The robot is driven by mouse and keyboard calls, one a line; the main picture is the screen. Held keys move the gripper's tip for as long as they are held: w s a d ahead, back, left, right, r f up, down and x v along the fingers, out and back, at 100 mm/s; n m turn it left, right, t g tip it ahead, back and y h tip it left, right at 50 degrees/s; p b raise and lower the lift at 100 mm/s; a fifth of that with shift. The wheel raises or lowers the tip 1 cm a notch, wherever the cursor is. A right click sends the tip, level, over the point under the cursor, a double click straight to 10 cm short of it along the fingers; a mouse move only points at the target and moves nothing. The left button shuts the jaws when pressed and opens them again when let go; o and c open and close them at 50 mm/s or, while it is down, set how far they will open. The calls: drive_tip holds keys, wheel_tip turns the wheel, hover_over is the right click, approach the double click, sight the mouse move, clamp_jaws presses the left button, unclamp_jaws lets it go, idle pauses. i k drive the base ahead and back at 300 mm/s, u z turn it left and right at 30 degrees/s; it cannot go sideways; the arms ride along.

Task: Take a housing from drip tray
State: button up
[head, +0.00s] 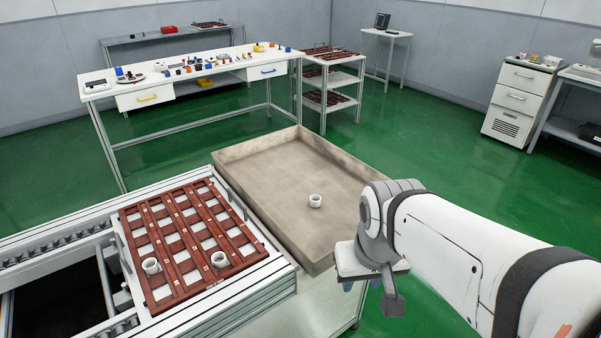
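One white, ring-like housing (315,201) stands upright in the beige drip tray (268,172), right of its middle. Two similar white housings, one at the front left (151,266) and one near the front middle (219,259), sit on the red-brown slatted rack (163,297) left of the tray. My arm comes in from the right. My gripper (362,284) is at its end, beyond the tray's right front side and apart from the housing in the tray. The wrist hides most of it; blue parts show below, and its opening cannot be made out.
The tray's raised walls surround the housing; the rest of its floor is clear. The conveyor frame (50,262) runs at the left. A white workbench (200,72) with small parts and a shelf cart (331,82) stand behind. Green floor is open at the right.

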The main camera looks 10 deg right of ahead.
sight(314, 199)
drive_tip(key=k, duration=1.2)
drive_tip(key=z, duration=0.55)
drive_tip(key=i, duration=2.3)
drive_tip(key=u, duration=0.8)
